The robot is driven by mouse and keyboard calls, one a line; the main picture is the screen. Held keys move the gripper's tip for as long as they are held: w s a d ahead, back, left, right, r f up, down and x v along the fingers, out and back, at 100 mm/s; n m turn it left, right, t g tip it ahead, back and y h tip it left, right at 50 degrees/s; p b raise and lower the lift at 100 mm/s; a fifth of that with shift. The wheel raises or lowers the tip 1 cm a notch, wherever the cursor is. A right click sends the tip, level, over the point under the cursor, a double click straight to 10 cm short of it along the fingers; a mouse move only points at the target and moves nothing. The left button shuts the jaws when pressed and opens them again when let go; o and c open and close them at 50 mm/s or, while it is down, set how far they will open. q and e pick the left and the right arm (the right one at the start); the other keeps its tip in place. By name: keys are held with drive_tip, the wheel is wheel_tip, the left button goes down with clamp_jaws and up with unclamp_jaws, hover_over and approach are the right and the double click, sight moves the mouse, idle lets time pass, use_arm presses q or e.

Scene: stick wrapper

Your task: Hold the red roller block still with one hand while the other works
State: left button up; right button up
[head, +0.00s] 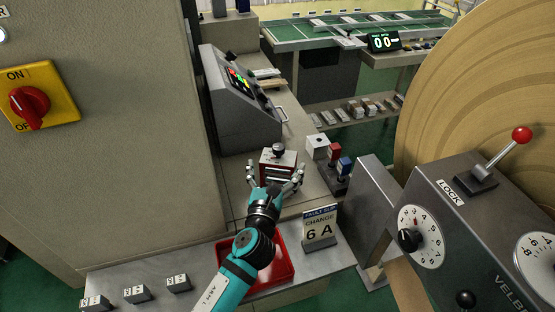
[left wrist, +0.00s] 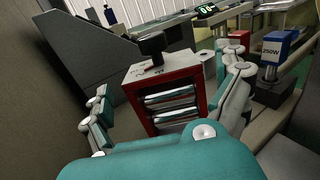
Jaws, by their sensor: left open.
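The red roller block (head: 278,164) stands upright on the grey bench, with a pale top, a black knob and several metal rollers in its front. It also fills the middle of the left wrist view (left wrist: 167,97). My left gripper (head: 275,174) is open, with its fingers spread to either side of the block. In the left wrist view its fingers (left wrist: 172,100) stand left and right of the block, and gaps show on both sides. My right gripper is in neither view.
Red and blue blocks on stands (head: 344,166) are right of the roller block. A control console (head: 238,100) stands behind left. A large roll (head: 470,90) and lever panel (head: 470,230) fill the right.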

sight(276, 167)
use_arm(q)
drive_tip(key=shift+w+d, duration=0.25)
drive_tip(key=shift+w, duration=1.25)
drive_tip(key=c, duration=1.5)
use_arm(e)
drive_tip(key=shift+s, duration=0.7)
use_arm(q)
drive_tip(key=shift+o, duration=0.2)
